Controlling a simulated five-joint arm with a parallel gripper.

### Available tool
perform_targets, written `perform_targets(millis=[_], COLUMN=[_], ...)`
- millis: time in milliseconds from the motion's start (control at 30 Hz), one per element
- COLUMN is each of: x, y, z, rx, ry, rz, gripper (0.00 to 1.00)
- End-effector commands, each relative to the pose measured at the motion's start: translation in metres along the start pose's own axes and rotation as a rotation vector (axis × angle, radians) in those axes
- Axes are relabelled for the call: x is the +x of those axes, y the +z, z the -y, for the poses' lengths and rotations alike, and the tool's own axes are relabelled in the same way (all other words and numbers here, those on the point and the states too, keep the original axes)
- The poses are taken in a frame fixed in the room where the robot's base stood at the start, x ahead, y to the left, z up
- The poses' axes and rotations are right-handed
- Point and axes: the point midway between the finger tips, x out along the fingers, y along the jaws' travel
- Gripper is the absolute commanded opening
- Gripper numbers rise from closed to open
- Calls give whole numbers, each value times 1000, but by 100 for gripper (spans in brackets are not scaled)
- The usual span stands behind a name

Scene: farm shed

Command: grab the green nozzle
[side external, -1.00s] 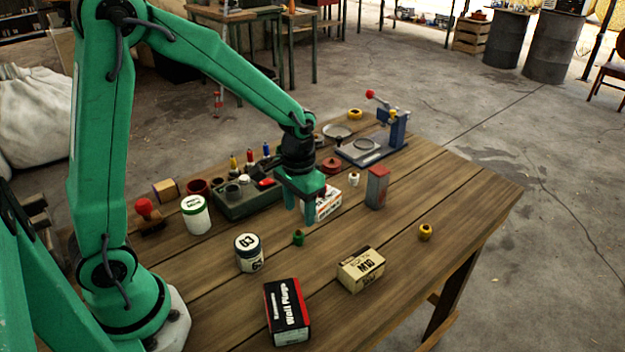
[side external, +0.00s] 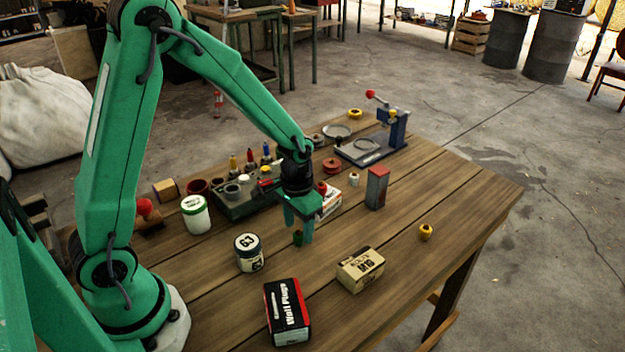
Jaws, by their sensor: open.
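The small green nozzle (side external: 298,239) stands on the wooden table, to the right of the white jar marked 63. My gripper (side external: 299,232) is open and points down at the nozzle. In this view the nozzle shows between the two fingertips, partly overlapped by them. I cannot tell whether either finger touches it.
The jar (side external: 249,253), a black and red wall plugs box (side external: 287,311) and a tan M10 box (side external: 360,269) stand nearby. A white box (side external: 329,203) is just behind my gripper. A yellow nozzle (side external: 425,232) stands at right, with clear table around it.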

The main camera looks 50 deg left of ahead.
Motion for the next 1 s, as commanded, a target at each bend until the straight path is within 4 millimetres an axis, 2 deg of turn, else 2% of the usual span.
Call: perform_targets(millis=[100, 267, 800, 867, 1000], x=[13, 23, 24, 24, 24], y=[1, 0, 0, 0, 0], z=[0, 0, 0, 0, 0], rx=[0, 0, 0, 0, 0], ry=[0, 0, 0, 0, 0], rz=[3, 1, 0, 0, 0], gripper=[52, 52, 52, 42, 14])
